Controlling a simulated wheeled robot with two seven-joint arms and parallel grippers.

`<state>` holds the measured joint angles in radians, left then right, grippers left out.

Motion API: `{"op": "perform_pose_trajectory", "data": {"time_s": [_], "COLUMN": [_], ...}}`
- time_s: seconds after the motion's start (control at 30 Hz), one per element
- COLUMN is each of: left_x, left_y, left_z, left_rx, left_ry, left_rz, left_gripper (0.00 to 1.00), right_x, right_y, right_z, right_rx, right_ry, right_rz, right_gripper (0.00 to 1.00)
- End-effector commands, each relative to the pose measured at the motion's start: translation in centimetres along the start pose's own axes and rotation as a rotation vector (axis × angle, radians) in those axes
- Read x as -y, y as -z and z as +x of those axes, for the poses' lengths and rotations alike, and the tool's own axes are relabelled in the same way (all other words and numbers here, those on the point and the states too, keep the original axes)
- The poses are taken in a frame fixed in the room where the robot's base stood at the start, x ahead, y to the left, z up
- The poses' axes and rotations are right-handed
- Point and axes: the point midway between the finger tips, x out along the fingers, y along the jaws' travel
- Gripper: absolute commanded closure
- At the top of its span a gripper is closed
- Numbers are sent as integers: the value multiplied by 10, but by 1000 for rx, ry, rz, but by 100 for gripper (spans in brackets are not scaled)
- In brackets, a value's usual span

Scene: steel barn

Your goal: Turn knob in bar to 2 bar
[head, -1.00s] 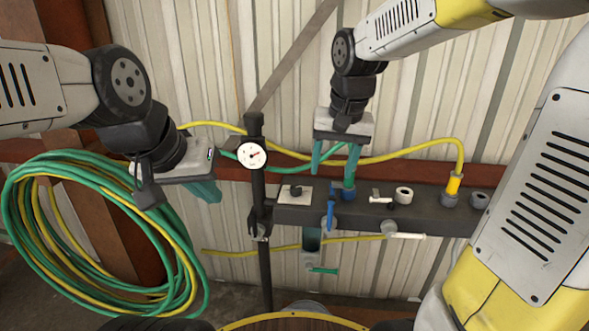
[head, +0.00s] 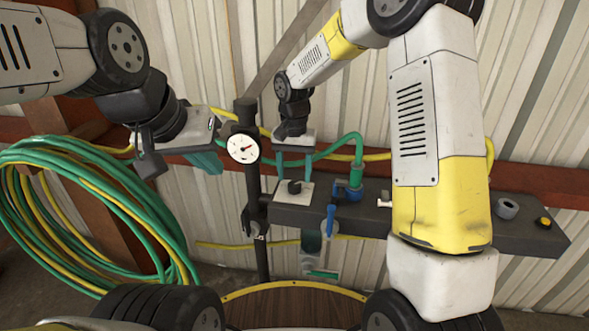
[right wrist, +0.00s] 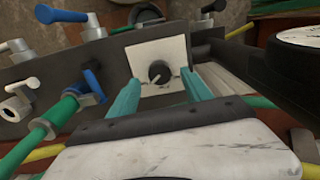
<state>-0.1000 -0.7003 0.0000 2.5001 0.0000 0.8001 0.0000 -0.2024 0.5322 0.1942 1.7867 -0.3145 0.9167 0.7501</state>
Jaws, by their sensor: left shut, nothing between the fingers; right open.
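The black knob (head: 295,187) sits on a white plate (head: 304,198) on top of the dark manifold bar. In the right wrist view the knob (right wrist: 160,72) shows a pale pointer mark, and the plate (right wrist: 176,52) shows around it. My right gripper (head: 294,170) is open above the knob. Its teal fingers (right wrist: 160,88) lie to either side of the knob in the right wrist view; I cannot tell whether they touch it. The round gauge (head: 243,149) has a white face with a red needle; its scale is too small to read. My left gripper (head: 208,162) is shut and empty, left of the gauge.
A blue lever valve (head: 331,221) and a green hose (head: 357,150) in a blue fitting stand close right of the plate. A green and yellow hose coil (head: 90,215) hangs at left. My right arm hides part of the bar (head: 525,228).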

Motion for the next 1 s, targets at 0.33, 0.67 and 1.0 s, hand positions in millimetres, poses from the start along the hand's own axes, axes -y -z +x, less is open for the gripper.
{"op": "perform_pose_trajectory", "data": {"time_s": [0.33, 0.67, 1.0], "left_x": [0, 0, 0], "left_y": [0, 0, 0], "left_z": [0, 0, 0], "left_rx": [0, 0, 0], "left_ry": [0, 0, 0], "left_rz": [0, 0, 0], "left_gripper": [100, 100, 100], "right_x": [0, 0, 0], "right_y": [0, 0, 0], "right_z": [27, 26, 26], "right_rx": [0, -1, -1], "right_ry": [0, 1, 1], "right_rz": [0, 0, -6], "right_gripper": [43, 70, 100]}}
